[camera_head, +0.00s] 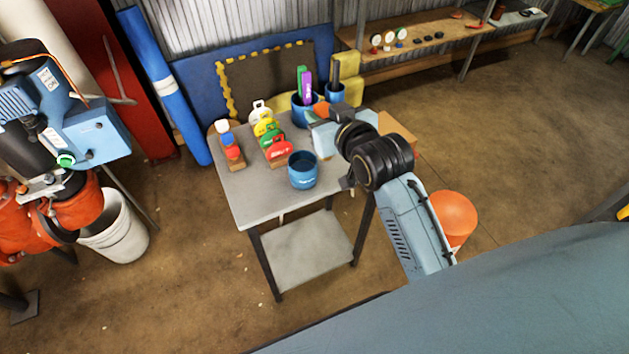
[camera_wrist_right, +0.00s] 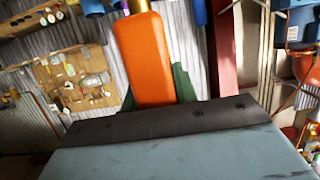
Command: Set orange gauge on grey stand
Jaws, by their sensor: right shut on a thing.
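My right gripper (camera_head: 322,113) reaches over the far right part of a small grey-topped table. It is shut on an orange thing (camera_head: 321,109), which I take for the orange gauge. In the right wrist view the orange body (camera_wrist_right: 146,62) stands up beyond the gripper's dark edge, with a brass-coloured part at its top; no dial face shows. The table (camera_head: 262,202) has a grey top and a lower shelf, and is the only grey stand-like thing I can make out. My right arm hides part of its right side. My left gripper is not in view.
On the table stand a blue cup (camera_head: 303,171), a blue pot (camera_head: 301,117) with upright items, a rack of coloured tags (camera_head: 278,150) and a block with coloured caps (camera_head: 231,153). An orange bucket (camera_head: 455,217) stands on the floor to the right. The lower shelf (camera_head: 305,250) is bare.

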